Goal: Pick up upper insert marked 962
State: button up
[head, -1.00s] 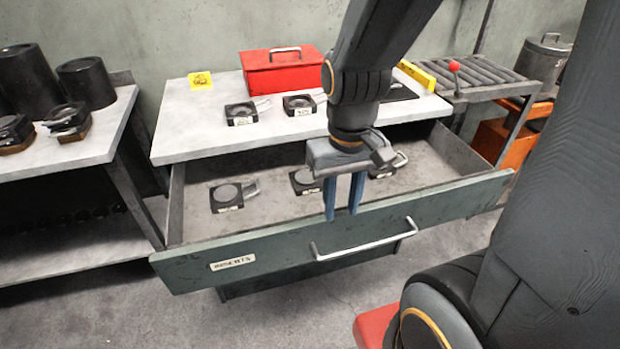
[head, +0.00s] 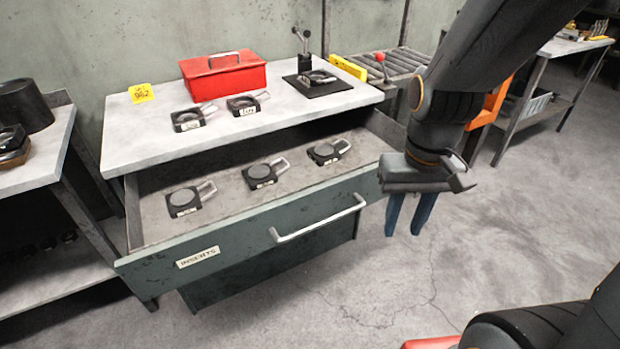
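The open drawer marked INSERTS (head: 240,250) holds 3 dark square inserts with round recesses and side handles: a left one (head: 184,201), a middle one (head: 260,174) and a right one (head: 324,151). Their labels are too small to read. Two similar inserts, a left one (head: 187,119) and a right one (head: 243,104), lie on the bench top. A yellow tag (head: 141,93) on the bench seems to read 962. My gripper (head: 408,218) hangs right of the drawer, blue fingers down, a gap between them, empty and touching nothing.
A red toolbox (head: 223,76) stands at the bench's back. A black plate with a lever fixture (head: 316,82) is at its right end. A roller conveyor (head: 385,65) lies behind. The drawer's front panel and handle (head: 318,222) stick out. Floor at right is clear.

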aim_at(262, 176)
jog(key=z, duration=0.4)
jog(key=i, duration=1.1)
jog(key=u, duration=0.85)
